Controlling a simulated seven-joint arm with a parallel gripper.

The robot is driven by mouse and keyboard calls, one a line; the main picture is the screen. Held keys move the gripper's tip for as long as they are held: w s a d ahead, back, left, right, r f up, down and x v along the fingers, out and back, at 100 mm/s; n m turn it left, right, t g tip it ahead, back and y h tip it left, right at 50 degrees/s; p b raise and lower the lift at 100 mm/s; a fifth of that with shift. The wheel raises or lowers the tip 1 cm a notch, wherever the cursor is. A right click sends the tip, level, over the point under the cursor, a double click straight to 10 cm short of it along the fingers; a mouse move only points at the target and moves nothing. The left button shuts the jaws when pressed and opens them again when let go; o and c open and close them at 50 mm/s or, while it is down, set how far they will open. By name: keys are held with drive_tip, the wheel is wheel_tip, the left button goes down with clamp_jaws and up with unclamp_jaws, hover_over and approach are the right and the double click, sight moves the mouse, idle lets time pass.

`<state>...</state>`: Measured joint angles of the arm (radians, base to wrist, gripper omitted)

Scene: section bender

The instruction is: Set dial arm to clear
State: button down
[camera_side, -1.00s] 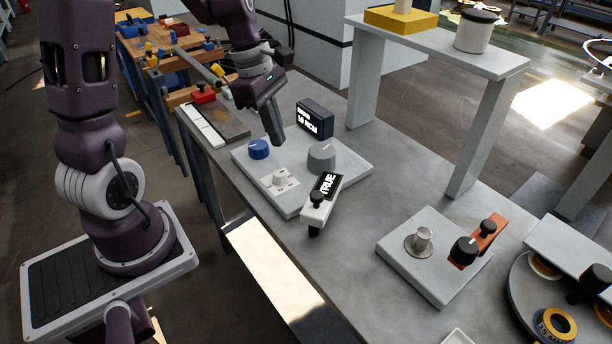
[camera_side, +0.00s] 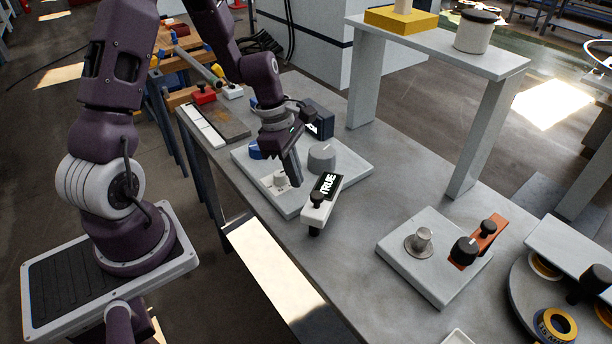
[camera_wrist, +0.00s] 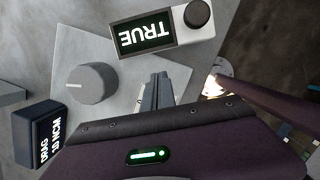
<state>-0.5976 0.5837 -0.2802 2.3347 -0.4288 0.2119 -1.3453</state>
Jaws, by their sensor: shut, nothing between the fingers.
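My gripper (camera_side: 295,182) is shut and empty, pointing down over the pale control plate (camera_side: 352,166), beside the small white knob (camera_side: 280,179). The fingertips also show in the wrist view (camera_wrist: 161,78), where they partly cover the plate. Whether they touch anything, I cannot tell. A grey round dial (camera_side: 322,157) stands just right of my gripper and shows in the wrist view (camera_wrist: 91,83). A white block with a black "TRUE" display (camera_side: 327,184) and a black knob (camera_side: 317,198) sits at the plate's front right edge. No part is visibly labelled as the dial arm.
A blue knob (camera_side: 254,150) is partly hidden behind my gripper. A dark display reading "DRAG 10 NCM" (camera_wrist: 41,134) stands at the back. Another plate (camera_side: 410,265) carries a metal post and an orange arm (camera_side: 488,236). A raised shelf (camera_side: 450,50) stands behind on legs.

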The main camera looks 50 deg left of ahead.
sight(330, 185)
drive_tip(key=shift+w+d, duration=0.35)
drive_tip(key=shift+d, duration=0.2)
drive_tip(key=shift+w+d, duration=0.35)
drive_tip(key=shift+d, duration=0.2)
drive_tip(key=shift+w+d+m, duration=0.15)
drive_tip(key=shift+w+m, duration=0.15)
drive_tip(key=shift+m, duration=0.2)
drive_tip(key=shift+w+d+m+g, duration=0.2)
drive_tip(key=shift+w+d+m, duration=0.25)
drive_tip(key=shift+m, duration=0.35)
drive_tip(key=shift+w+d+m+g, duration=0.25)
drive_tip(key=shift+w+m, duration=0.25)
drive_tip(key=shift+m, duration=0.3)
drive_tip(key=shift+w+d+m+g, duration=0.15)
drive_tip(key=shift+w+d+m, duration=0.2)
drive_tip(key=shift+m, duration=0.35)
drive_tip(key=shift+w+d+m+g, duration=0.1)
drive_tip(key=shift+w+d+m, duration=0.25)
drive_tip(key=shift+m, duration=0.35)
drive_tip(key=shift+s+d, duration=0.15)
